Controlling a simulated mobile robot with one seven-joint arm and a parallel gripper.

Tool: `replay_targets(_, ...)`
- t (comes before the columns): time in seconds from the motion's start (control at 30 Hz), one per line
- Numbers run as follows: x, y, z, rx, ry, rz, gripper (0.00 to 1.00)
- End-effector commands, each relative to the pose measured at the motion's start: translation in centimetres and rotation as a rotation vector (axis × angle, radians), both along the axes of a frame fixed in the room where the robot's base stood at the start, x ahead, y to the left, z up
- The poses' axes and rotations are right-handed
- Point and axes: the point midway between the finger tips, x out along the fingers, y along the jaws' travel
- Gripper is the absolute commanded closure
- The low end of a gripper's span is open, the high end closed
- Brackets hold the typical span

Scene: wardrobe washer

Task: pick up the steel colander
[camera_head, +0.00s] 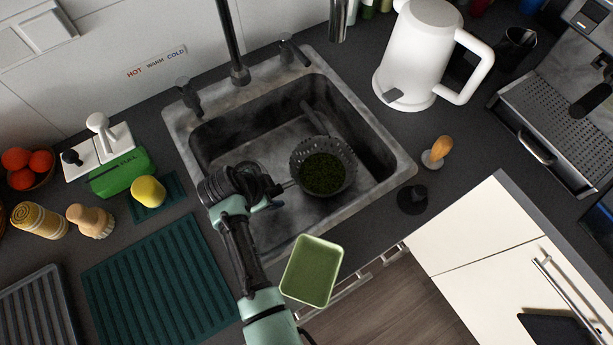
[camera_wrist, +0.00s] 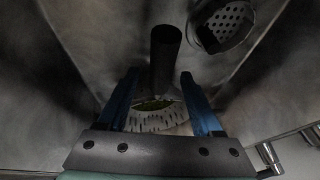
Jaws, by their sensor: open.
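The steel colander (camera_head: 351,163) is in the sink, a perforated round bowl with dark green stuff inside. Its dark handle (camera_head: 314,118) points up toward the back of the sink. In the wrist view, the colander's perforated rim (camera_wrist: 158,124) shows between the two blue-sided fingers, with the dark handle (camera_wrist: 165,55) beyond them. My gripper (camera_head: 286,187) is at the left side of the bowl, over the front of the sink. My gripper also shows in the wrist view (camera_wrist: 160,88), open with its fingers apart. I cannot tell whether a finger touches the colander.
The sink (camera_head: 402,170) has steep walls around the colander, and its drain (camera_wrist: 228,24) shows in the wrist view. The faucet (camera_head: 240,72) stands behind. A green tray (camera_head: 312,271) is at the front edge. A white kettle (camera_head: 418,50) stands at the back right.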

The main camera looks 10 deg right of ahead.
Motion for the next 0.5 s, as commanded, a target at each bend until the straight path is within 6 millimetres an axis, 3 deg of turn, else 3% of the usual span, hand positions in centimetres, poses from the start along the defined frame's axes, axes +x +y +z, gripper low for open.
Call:
replay_targets(0.2, 0.05, -0.03, -0.03, 0.0, -0.001, -0.001, 0.33)
replay_targets(0.5, 0.02, -0.01, -0.03, 0.0, -0.001, 0.0, 0.87)
